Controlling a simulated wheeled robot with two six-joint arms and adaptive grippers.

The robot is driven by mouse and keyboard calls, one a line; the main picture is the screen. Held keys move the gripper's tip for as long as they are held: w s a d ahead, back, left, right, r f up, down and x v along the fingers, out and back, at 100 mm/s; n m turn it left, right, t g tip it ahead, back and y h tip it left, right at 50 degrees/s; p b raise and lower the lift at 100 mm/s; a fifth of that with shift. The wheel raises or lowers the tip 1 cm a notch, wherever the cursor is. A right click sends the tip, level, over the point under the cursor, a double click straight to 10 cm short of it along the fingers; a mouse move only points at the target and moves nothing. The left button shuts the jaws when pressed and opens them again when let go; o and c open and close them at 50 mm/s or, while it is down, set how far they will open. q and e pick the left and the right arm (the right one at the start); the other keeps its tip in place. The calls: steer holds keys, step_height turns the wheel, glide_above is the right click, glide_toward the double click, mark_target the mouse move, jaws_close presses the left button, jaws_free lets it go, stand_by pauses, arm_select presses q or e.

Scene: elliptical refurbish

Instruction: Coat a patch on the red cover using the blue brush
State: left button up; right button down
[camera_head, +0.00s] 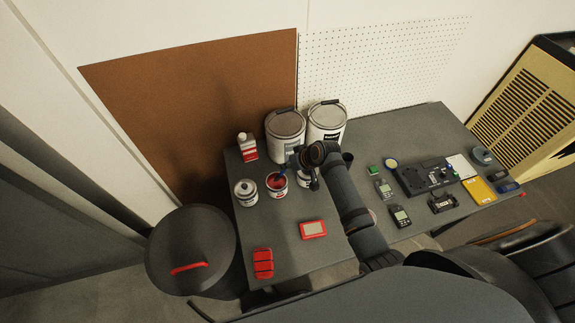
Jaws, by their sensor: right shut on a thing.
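The red cover (302,234), a flat red piece with a pale rectangular patch in its middle, lies on the grey bench. An open can of red paint (277,187) stands behind it, to its left. The blue brush (282,169) shows as a small blue upright piece at the can's mouth; its bristles are hidden. My right gripper (291,165) is at the can, shut on the blue brush, though the fingers are small and dark here. My right arm reaches in from the lower right. My left gripper is not in view.
Two large paint pails (285,134) stand at the back. A white-topped can (245,193) and a red-and-white bottle (247,147) stand at left. Red blocks (263,263) lie at the front. Meters and electronics (427,178) fill the right side. The bench around the cover is clear.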

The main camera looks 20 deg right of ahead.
steer(key=shift+f+b, duration=0.3)
steer(key=shift+f, duration=0.2)
stand_by(0.3)
steer(key=shift+s+f, duration=0.15)
stand_by(1.4)
step_height(320, 180, up, 7)
steer(key=p, duration=0.8)
steer(key=shift+r, duration=0.2)
steer(key=shift+f, duration=0.1)
